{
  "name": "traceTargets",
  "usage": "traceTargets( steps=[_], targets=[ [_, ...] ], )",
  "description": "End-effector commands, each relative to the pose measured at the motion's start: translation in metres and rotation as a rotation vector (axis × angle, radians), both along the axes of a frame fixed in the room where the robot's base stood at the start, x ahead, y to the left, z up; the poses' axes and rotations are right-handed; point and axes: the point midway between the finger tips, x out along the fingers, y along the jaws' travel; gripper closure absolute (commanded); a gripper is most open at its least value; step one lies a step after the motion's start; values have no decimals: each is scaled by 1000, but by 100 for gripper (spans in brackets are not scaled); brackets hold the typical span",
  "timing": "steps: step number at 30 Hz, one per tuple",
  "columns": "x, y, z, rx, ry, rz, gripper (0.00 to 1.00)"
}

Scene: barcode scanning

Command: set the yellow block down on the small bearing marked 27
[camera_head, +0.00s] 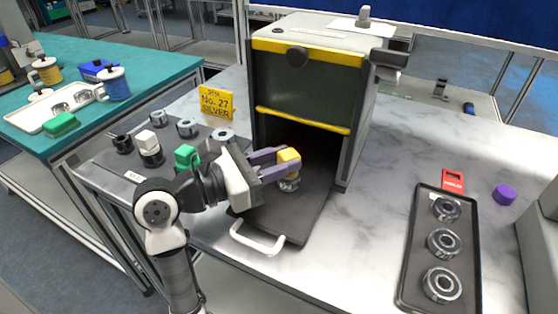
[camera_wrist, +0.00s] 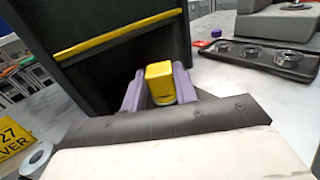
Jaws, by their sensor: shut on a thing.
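My gripper (camera_head: 280,163) is shut on the yellow block (camera_head: 289,157), in front of the dark opening of the scanner box. A silver bearing (camera_head: 289,183) shows just under the block; I cannot tell whether they touch. In the wrist view the yellow block (camera_wrist: 160,79) sits between the purple fingers of my gripper (camera_wrist: 160,92). A yellow sign (camera_head: 215,103) reading No. 27 SILVER stands at the back left. Near it are small silver bearings, one (camera_head: 187,128) left of the sign and one (camera_head: 222,135) below it. No number is readable on any bearing.
The scanner box (camera_head: 345,150) has a dark tray (camera_head: 290,222) with a white handle (camera_head: 257,239) in front. A black tray (camera_head: 410,270) of bearings lies at right; clear marble lies between.

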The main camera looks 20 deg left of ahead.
Motion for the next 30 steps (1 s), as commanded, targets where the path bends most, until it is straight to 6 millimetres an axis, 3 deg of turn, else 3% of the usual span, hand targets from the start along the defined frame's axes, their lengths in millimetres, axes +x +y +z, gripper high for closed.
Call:
traceTargets(
  steps=[30],
  targets=[
    [0, 0, -9, 1, -1, -1, 98]
  ],
)
